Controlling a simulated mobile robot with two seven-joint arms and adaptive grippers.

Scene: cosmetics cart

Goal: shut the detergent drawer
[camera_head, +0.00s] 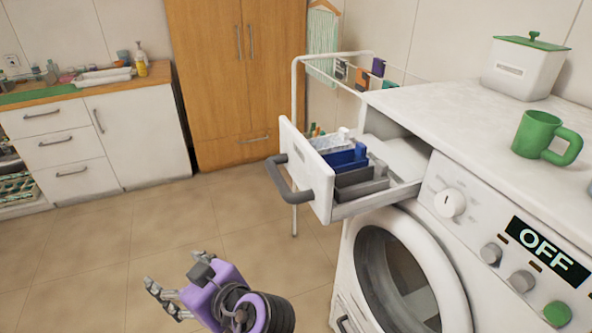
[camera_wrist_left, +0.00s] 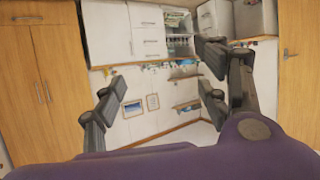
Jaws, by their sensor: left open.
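The detergent drawer (camera_head: 310,185) is pulled out of the top left of the white washing machine (camera_head: 400,232). Its front has a grey curved handle (camera_head: 288,183), and blue and grey compartments show inside. My left gripper (camera_head: 163,299) is in front of and below the drawer, at the lower left of the head view, apart from the handle. It is open and empty; in the left wrist view its two fingers (camera_wrist_left: 160,100) stand wide apart with nothing between them. The drawer does not show in the left wrist view. My right gripper is not in view.
A green mug (camera_head: 540,135) and a white box with a green lid (camera_head: 525,68) stand on the machine's top. A white drying rack (camera_head: 297,90) stands behind the drawer. The tiled floor (camera_head: 150,225) left of the machine is clear.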

